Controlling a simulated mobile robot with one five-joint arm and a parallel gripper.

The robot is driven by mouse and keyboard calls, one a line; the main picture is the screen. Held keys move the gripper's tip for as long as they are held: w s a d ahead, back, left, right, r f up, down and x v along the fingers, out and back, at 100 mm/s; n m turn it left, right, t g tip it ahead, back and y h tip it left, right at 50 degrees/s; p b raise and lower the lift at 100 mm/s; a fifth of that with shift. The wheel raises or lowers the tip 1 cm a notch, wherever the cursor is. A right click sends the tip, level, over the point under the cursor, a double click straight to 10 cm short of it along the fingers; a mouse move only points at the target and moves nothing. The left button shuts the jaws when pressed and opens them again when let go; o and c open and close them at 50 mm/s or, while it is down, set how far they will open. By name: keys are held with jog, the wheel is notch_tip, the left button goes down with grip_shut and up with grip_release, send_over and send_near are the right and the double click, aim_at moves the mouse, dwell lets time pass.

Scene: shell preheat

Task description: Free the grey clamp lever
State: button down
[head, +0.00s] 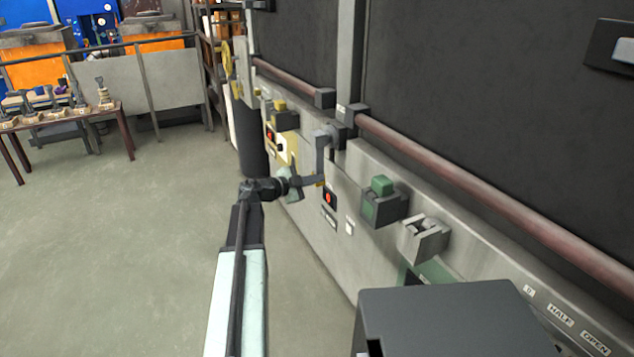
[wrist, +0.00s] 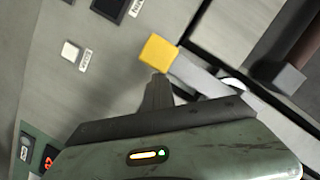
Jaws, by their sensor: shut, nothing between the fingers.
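The grey clamp lever (head: 321,158) hangs down from a dark block on the front of the grey machine, in the middle of the head view. Its end is yellow. In the wrist view the yellow end (wrist: 158,52) lies just beyond my fingertips, and the grey lever (wrist: 198,78) runs right from it, partly hidden by my gripper. My gripper (head: 317,181) is shut and empty, with its tips close beside the lever's lower end. I cannot tell whether they touch it.
A table with parts (head: 65,112) stands far left. The floor (head: 120,250) between is clear.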

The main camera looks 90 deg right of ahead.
jog(key=w+a, duration=0.6)
jog(key=a, duration=0.4)
jog(key=shift+w+d, duration=0.1)
jog(key=shift+w, duration=0.1)
